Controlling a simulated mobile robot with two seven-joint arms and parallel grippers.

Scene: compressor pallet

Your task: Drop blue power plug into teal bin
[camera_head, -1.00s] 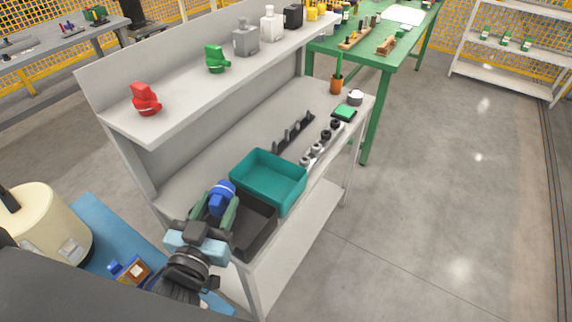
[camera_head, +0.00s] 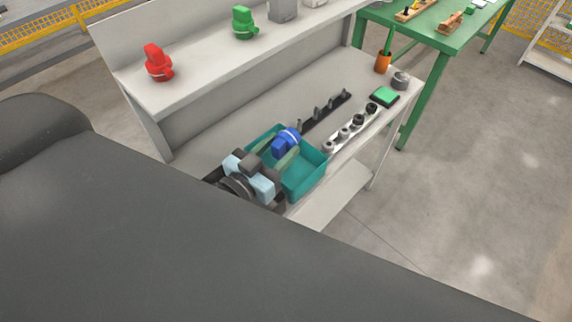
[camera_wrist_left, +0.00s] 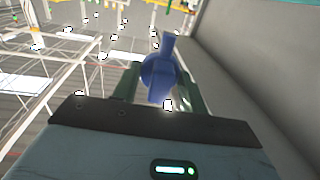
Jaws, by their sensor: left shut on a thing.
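The blue power plug (camera_head: 286,142) is held between the green fingers of my left gripper (camera_head: 275,154). It also shows in the left wrist view (camera_wrist_left: 160,72), between the two fingers (camera_wrist_left: 158,88). In the head view the plug and fingers appear over the teal bin (camera_head: 308,176); the exact height above it is hard to tell. The bin stands on the grey bench, and my gripper hides its left part. The visible part of its floor is bare. My right gripper is not in view.
A red plug (camera_head: 158,63) and a green plug (camera_head: 244,22) stand on the raised shelf (camera_head: 200,66) behind. Right of the bin are a black rack (camera_head: 325,112), a row of small round parts (camera_head: 358,121) and a green block (camera_head: 384,96). My dark body covers the foreground.

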